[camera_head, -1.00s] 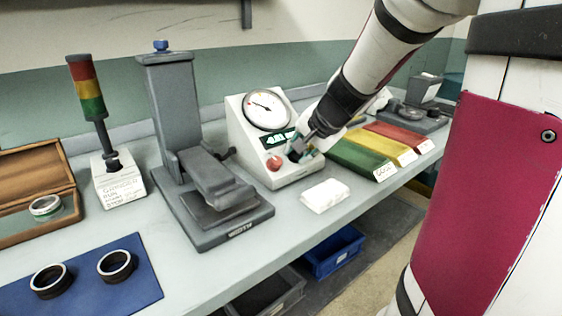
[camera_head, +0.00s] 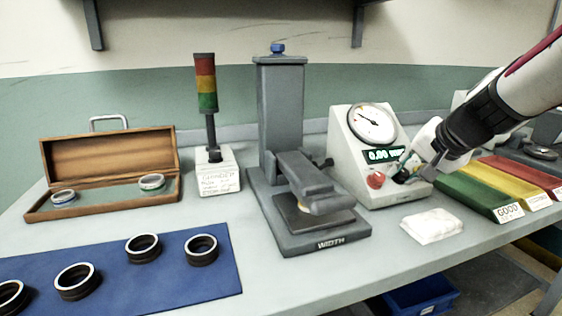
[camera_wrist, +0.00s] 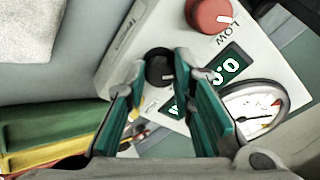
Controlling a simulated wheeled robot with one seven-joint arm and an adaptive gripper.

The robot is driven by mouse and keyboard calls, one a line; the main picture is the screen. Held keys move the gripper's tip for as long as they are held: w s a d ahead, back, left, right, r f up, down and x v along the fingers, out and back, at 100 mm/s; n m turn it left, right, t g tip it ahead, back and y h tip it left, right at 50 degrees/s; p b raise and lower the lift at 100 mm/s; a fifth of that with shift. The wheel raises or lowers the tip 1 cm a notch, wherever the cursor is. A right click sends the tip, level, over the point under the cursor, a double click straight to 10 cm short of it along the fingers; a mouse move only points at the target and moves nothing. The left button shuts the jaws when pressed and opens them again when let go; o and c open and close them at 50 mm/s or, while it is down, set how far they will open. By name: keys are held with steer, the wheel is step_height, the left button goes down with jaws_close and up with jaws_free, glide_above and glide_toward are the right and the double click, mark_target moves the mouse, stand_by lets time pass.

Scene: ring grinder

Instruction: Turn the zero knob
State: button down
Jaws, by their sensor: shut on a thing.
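The gauge box (camera_head: 352,148) stands on the bench, with a round dial (camera_head: 372,123) and a green display (camera_head: 383,155) that appears to read 0.00. The black zero knob (camera_wrist: 158,58) is on its front panel, with a white mark. My gripper (camera_wrist: 161,70) is shut on this knob, one green finger on each side in the wrist view. In the head view my gripper (camera_head: 408,170) meets the box's lower front and mostly hides the knob. A red knob (camera_head: 376,179) sits just left of it, and also shows in the wrist view (camera_wrist: 209,15).
A grey width stand (camera_head: 281,120) is left of the box. A white cloth (camera_head: 432,226) lies in front. Green (camera_head: 480,198), yellow and red trays are at the right. A signal light, a wooden case (camera_head: 108,160) and a blue mat (camera_head: 195,282) with several rings are at the left.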

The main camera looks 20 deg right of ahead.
steer(key=c, duration=1.4)
jaws_free()
steer(key=shift+o, duration=0.2)
steer(key=d+v, duration=0.1)
steer(key=v, duration=1.1)
steer(key=shift+a, duration=0.45)
